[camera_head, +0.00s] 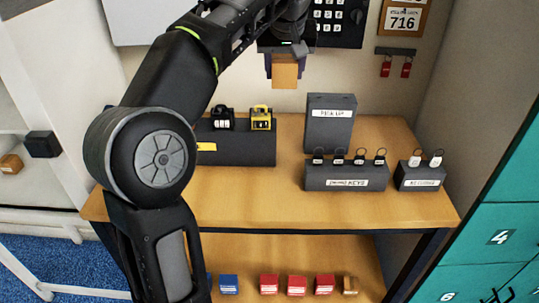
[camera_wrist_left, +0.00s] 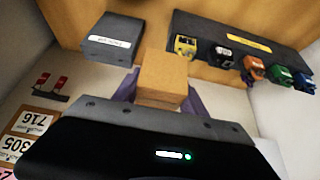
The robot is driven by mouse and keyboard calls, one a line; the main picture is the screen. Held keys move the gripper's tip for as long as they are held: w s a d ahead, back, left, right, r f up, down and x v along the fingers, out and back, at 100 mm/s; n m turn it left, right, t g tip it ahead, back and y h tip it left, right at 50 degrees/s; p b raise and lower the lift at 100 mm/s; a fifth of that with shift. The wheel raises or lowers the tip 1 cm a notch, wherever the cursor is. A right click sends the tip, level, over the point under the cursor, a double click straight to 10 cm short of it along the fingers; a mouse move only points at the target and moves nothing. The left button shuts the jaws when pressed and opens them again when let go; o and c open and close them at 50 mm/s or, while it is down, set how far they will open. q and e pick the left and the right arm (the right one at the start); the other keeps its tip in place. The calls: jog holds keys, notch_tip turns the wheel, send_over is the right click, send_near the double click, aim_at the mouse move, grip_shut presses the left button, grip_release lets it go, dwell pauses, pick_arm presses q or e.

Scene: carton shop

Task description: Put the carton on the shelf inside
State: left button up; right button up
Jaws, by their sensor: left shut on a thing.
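My left gripper (camera_head: 285,66) is raised in front of the back wall, above the wooden table top. It is shut on a small tan carton (camera_head: 285,75), which sits between its fingers and is clear of the table. In the left wrist view the carton (camera_wrist_left: 162,72) shows between the two purple-grey fingers. The wooden lower shelf (camera_head: 300,250) under the table holds blue, red and tan small boxes. At the far left, a pale shelf unit (camera_head: 15,120) holds a tan carton (camera_head: 11,163) and a dark box (camera_head: 42,144). My right gripper is not in view.
On the table top (camera_head: 240,205) stand a dark rack with padlocks (camera_head: 240,147), an upright grey box (camera_head: 330,122) and two low key holders (camera_head: 346,177) (camera_head: 419,177). Teal lockers (camera_head: 495,225) are at the right. A keypad panel (camera_head: 340,20) is on the wall.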

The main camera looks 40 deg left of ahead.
aim_at(282, 86)
pick_arm(q)
jog(key=shift+s, duration=0.15)
jog(key=shift+s+f, duration=0.15)
jog(key=shift+s, duration=0.05)
dwell(0.5)
jog(key=shift+f, duration=0.25)
notch_tip(282, 86, down, 3)
jog(key=b, duration=0.3)
notch_tip(282, 86, down, 20)
jog(key=shift+f+b, duration=0.15)
jog(key=shift+b, duration=0.3)
jog(key=shift+f, duration=2.05)
